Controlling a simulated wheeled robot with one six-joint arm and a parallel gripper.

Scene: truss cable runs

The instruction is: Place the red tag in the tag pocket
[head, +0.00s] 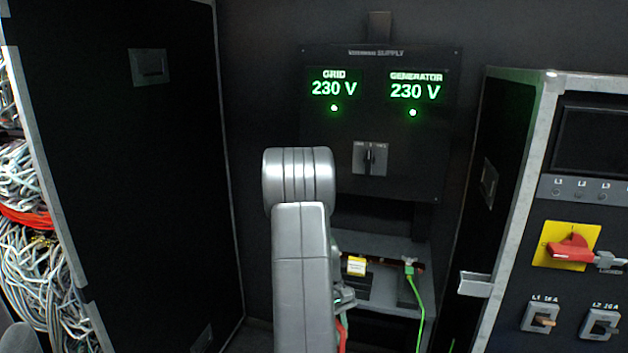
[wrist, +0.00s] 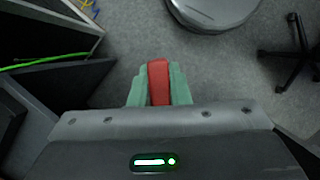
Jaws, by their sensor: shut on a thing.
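The red tag (wrist: 158,82) is held between the green fingers of my gripper (wrist: 159,92) in the wrist view, above the grey floor. In the head view my arm hides most of the gripper, and only a thin red strip (head: 342,333) shows beside it low in the middle. A small grey open-topped holder (head: 475,286) sticks out from the left edge of the right cabinet. It may be the tag pocket, but I cannot tell for certain. It stands to the right of my gripper and apart from it.
A shelf (head: 385,247) behind my arm bears a yellow-labelled block (head: 356,266) and a green plug with its cable (head: 415,300). The right cabinet has a red rotary handle (head: 570,250) on yellow. Cable bundles (head: 35,240) fill the left edge. Open floor (wrist: 220,70) lies below my gripper.

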